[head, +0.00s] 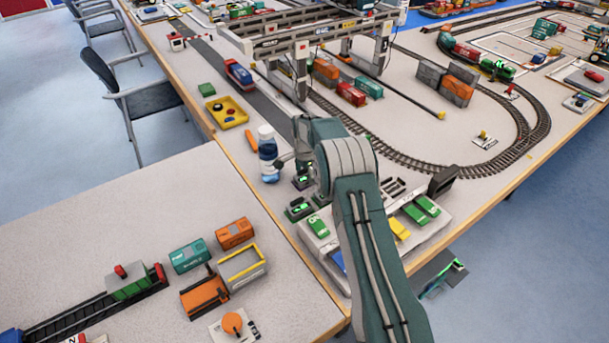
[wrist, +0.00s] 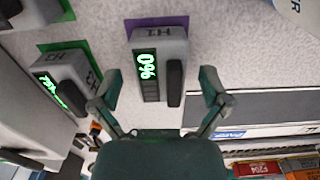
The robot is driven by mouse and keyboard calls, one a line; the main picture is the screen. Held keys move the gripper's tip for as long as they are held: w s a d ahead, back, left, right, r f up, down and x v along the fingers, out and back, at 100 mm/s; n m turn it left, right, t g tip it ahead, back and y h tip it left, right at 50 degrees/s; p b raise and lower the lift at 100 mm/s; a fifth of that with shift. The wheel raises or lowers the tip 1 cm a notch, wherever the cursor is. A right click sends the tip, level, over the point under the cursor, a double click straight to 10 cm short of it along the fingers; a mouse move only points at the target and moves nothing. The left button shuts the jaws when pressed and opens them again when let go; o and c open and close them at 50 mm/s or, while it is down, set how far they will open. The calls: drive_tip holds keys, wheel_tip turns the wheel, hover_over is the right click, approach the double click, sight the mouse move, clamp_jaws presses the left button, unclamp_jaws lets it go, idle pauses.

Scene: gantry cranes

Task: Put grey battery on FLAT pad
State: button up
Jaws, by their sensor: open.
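In the wrist view a grey battery-like block (wrist: 160,50) marked H1, with a green 0% display and a black handle, sits on a purple pad (wrist: 130,22). My gripper (wrist: 158,88) is open, its fingers apart on either side of the block's near end; contact cannot be told. A second grey block (wrist: 62,80) marked H3, with a green display, sits on a green pad (wrist: 82,48) to the left. In the head view my gripper (head: 288,164) is partly hidden by my arm, above a block with a green display (head: 302,182). No FLAT lettering is readable.
A white and blue bottle (head: 267,150) stands close left of my gripper. Crane legs (head: 300,75) and track (head: 400,158) are beyond. A yellow tray (head: 227,112) is further left.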

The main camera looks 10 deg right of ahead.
wheel_tip(320, 180, up, 12)
drive_tip(key=r, duration=0.1)
wheel_tip(320, 180, up, 12)
drive_tip(key=n+t, duration=0.1)
drive_tip(key=n, duration=0.2)
hover_over(305, 176)
drive_tip(key=s, duration=0.7)
drive_tip(key=s+r+n+t, duration=0.2)
drive_tip(key=s+r+n, duration=0.1)
drive_tip(key=s+r, duration=0.6)
drive_tip(key=s+f+n+t, duration=0.2)
drive_tip(key=s+n, duration=0.5)
drive_tip(key=s, duration=2)
drive_tip(key=shift+s+f+n+t, duration=0.3)
drive_tip(key=shift+s+f, duration=0.1)
drive_tip(key=shift+f, duration=0.05)
